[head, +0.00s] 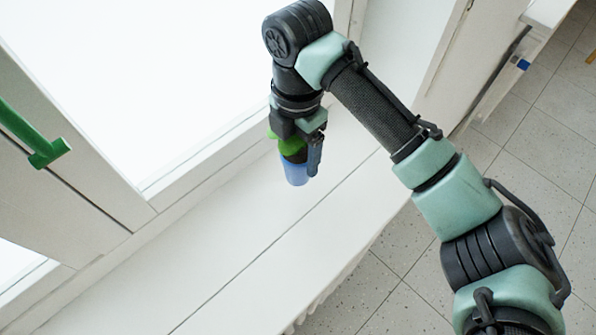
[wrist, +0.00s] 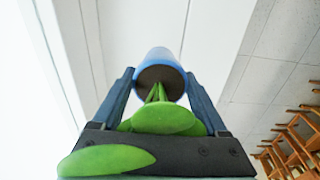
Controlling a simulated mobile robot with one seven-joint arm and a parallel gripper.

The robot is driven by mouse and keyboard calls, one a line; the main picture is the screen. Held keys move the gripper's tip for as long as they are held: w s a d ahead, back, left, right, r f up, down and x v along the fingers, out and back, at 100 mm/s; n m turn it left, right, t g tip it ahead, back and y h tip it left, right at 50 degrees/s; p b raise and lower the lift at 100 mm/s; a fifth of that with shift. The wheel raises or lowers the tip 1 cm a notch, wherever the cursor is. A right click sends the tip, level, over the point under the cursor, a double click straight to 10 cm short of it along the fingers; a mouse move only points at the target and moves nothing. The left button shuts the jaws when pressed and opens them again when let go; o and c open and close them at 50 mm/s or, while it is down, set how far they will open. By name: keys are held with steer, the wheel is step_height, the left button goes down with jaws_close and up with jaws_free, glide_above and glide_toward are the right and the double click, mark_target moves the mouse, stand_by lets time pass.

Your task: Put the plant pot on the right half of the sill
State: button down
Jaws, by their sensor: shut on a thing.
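The plant pot (head: 296,174) is blue, with green leaves (head: 288,141) above it. My gripper (head: 301,158) is shut on it, with the pot below the fingers in the head view. In the wrist view, the pot (wrist: 158,59) sits between the two fingers of my gripper (wrist: 160,84), its soil side and stems facing the camera. The white sill (head: 255,235) runs from lower left to upper right beneath the pot. Whether the pot's base touches the sill I cannot tell. My arm hides part of the sill's upper right stretch.
A window frame (head: 150,200) with a green handle (head: 45,150) borders the sill at the left. The visible sill is bare around the pot. Tiled floor (head: 400,270) lies beyond its front edge. Wooden chairs (wrist: 290,140) show at the right of the wrist view.

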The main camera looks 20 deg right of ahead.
mark_target(298, 173)
steer(key=shift+f+p, duration=0.45)
steer(key=shift+f, duration=2.9)
jaws_free()
steer(key=shift+f, duration=0.1)
step_height(298, 173, up, 12)
steer(key=shift+r+b, duration=0.15)
steer(key=shift+b, duration=0.9)
